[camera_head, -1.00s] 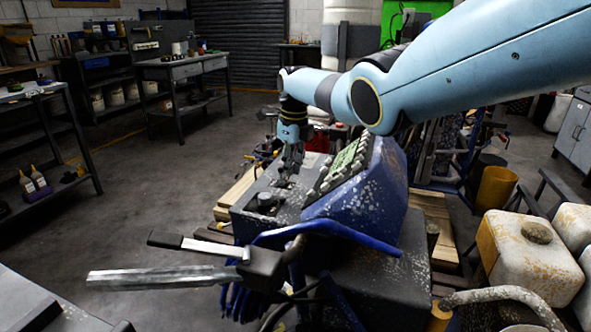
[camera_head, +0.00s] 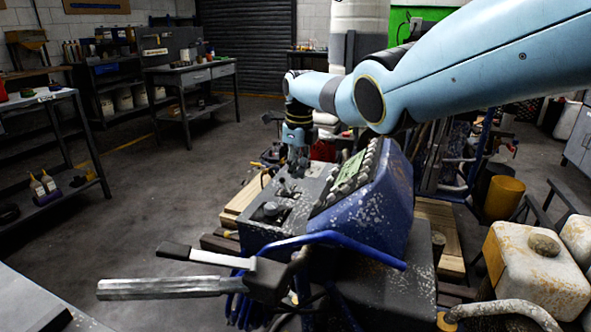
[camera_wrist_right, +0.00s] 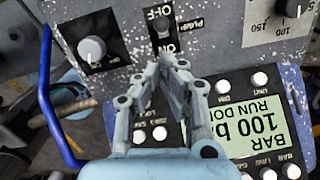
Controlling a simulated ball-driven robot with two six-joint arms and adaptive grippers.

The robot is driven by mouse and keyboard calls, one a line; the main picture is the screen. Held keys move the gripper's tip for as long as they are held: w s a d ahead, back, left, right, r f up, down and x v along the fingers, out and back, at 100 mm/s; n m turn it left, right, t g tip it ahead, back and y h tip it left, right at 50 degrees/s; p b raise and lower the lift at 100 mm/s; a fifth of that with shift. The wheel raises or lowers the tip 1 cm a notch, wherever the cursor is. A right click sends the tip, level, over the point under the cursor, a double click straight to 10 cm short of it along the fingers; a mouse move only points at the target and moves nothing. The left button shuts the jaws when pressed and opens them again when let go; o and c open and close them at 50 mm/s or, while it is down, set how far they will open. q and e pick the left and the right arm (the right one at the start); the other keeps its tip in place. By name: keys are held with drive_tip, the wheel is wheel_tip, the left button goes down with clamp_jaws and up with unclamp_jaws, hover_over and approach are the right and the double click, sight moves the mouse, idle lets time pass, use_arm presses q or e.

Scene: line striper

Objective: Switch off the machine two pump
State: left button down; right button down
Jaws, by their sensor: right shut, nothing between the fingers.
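The line striper's control panel (camera_head: 300,185) stands in the middle of the head view, with a blue screen-and-button housing (camera_head: 365,205) beside it. In the right wrist view, the pump switch (camera_wrist_right: 160,26) sits on a dark plate marked OFF, ON and PUMP. Its toggle seems to lean toward the OFF side, but this is hard to be sure of. My right gripper (camera_wrist_right: 170,62) is shut and empty, close to the switch on its ON side. In the head view the right gripper (camera_head: 298,158) is above the panel's far part. My left gripper is not in view.
A round knob (camera_wrist_right: 92,49) is beside the switch, and a pressure dial (camera_wrist_right: 290,8) on the other side. A lit green display (camera_wrist_right: 262,130) and several buttons lie near the fingers. The handlebar (camera_head: 165,288) and a blue tube (camera_head: 330,238) cross the machine's near side.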

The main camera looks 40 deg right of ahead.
wheel_tip(320, 180, up, 12)
drive_tip(key=s, duration=0.1)
idle(0.5)
drive_tip(key=shift+s+f, duration=0.1)
idle(0.4)
